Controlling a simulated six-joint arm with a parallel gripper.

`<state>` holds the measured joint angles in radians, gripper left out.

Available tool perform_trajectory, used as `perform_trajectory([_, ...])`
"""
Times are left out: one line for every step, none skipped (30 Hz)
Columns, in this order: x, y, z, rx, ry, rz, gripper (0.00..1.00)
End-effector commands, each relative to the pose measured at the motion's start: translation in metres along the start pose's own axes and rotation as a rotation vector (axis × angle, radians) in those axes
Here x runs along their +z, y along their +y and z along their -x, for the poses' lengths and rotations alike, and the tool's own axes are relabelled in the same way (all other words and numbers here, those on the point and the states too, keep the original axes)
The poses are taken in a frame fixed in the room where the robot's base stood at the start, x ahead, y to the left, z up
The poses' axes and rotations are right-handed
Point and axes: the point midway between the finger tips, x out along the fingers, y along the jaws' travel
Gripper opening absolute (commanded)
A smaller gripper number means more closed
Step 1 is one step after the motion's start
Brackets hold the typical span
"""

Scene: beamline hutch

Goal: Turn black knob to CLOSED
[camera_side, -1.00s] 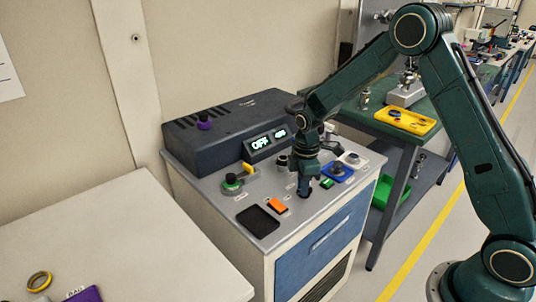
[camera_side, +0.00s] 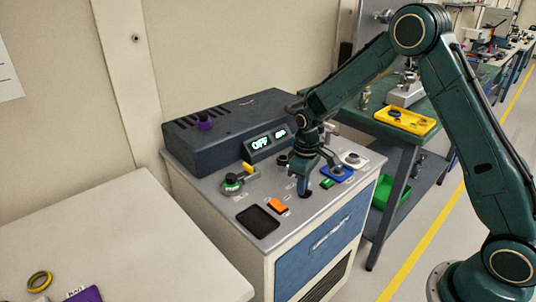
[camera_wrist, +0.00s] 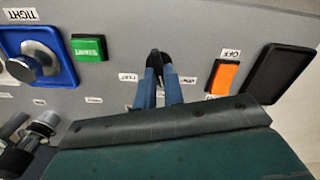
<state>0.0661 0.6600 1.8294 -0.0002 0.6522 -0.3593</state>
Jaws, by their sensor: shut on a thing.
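My gripper (camera_wrist: 159,62) points down at the grey panel, and its two blue fingers are close together at their dark tips. It is shut on the black knob, which is mostly hidden between and beneath the fingertips. Small white labels lie on the panel on both sides of the fingers; I cannot read them surely. In the side view my gripper (camera_side: 302,188) is low over the middle of the panel, and it hides the knob there. I cannot tell which way the knob points.
An orange switch (camera_wrist: 223,77) and a black tray (camera_wrist: 281,75) are right of the fingers in the wrist view. A green button (camera_wrist: 88,48) and a silver knob on a blue plate (camera_wrist: 70,77) are left. A dark console (camera_side: 225,130) reading OFF stands behind.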

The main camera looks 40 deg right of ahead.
Motion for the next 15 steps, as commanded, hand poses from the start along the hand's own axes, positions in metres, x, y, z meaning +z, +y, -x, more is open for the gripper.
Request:
perform_trajectory([0.0, 0.0004, 0.0008, 0.0, 0.0, -0.039, 0.0])
perform_trajectory([0.0, 0.0006, 0.0008, 0.0, 0.0, -0.064, 0.0])
perform_trajectory([0.0, 0.0007, 0.0008, 0.0, 0.0, -0.094, 0.0])
perform_trajectory([0.0, 0.0009, 0.0008, 0.0, 0.0, -0.116, 0.0])
perform_trajectory([0.0, 0.001, 0.0008, 0.0, 0.0, -0.136, 0.0])
perform_trajectory([0.0, 0.0011, 0.0008, 0.0, 0.0, -0.162, 0.0])
perform_trajectory([0.0001, 0.0012, 0.0008, 0.0, 0.0, -0.18, 0.0])
perform_trajectory([0.0001, 0.0013, 0.0008, 0.0, 0.0, -0.196, 0.0])
perform_trajectory([0.0001, 0.0013, 0.0008, 0.0, 0.0, -0.216, 0.0])
perform_trajectory([0.0001, 0.0014, 0.0009, 0.0, 0.0, -0.229, 0.0])
perform_trajectory([0.0001, 0.0015, 0.0009, 0.0, 0.0, -0.241, 0.0])
perform_trajectory([0.0001, 0.0015, 0.0009, 0.0, 0.0, -0.255, 0.0])
perform_trajectory([0.0002, 0.0016, 0.0009, 0.0, 0.0, -0.263, 0.0])
perform_trajectory([0.0002, 0.0016, 0.0009, 0.0, 0.0, -0.271, 0.0])
perform_trajectory([0.0002, 0.0017, 0.0009, 0.0, 0.0, -0.279, 0.0])
